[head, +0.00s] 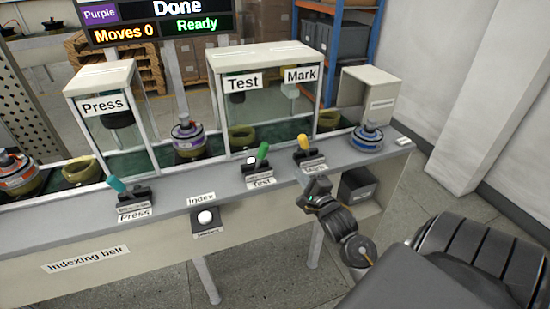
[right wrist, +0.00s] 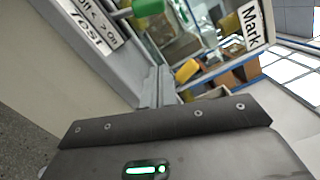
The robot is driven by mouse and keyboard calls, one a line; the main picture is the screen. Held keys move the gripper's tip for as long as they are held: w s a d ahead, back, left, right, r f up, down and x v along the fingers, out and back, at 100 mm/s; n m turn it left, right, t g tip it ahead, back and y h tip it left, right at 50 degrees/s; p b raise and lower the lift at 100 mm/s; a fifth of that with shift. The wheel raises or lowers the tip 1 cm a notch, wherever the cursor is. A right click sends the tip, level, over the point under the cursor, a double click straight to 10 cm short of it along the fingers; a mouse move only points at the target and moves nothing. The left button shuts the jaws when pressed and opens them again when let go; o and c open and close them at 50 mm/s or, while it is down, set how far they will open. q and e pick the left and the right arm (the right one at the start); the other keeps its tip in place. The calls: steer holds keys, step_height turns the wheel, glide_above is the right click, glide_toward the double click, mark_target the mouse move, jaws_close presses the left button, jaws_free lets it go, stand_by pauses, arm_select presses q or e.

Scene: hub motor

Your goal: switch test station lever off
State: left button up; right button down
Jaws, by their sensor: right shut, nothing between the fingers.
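The test station lever has a green handle (head: 262,151) on a dark base above a "Test" label (head: 262,183), at the front edge of the bench. The handle leans to the right in the head view. In the right wrist view the green handle (right wrist: 148,8) shows at the top edge, beside its off/on label (right wrist: 90,22). My right gripper (head: 308,196) is shut and empty. It is to the right of and nearer than the test lever, in front of the mark lever's base, apart from the green handle. My left gripper is not in view.
The yellow mark lever (head: 301,143) stands close to my right gripper and leans left. The teal press lever (head: 116,184) also leans left. A white index button (head: 205,217) is on the bench front. A purple-blue hub motor (head: 367,136) sits at the bench's right end.

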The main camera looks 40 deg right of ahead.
mark_target(260, 159)
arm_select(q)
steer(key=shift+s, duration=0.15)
arm_select(e)
steer(key=x, duration=0.9)
steer(key=shift+w+d+p, duration=0.1)
steer(key=shift+w+p, duration=0.25)
steer(key=shift+w, duration=0.05)
steer(key=a, duration=0.1)
steer(key=w+a+r+p, duration=0.1)
steer(key=shift+w+a, duration=0.25)
steer(key=shift+w, duration=0.05)
steer(key=shift+w+a+r, duration=0.1)
steer(key=shift+w+a, duration=0.1)
steer(key=shift+a, duration=0.2)
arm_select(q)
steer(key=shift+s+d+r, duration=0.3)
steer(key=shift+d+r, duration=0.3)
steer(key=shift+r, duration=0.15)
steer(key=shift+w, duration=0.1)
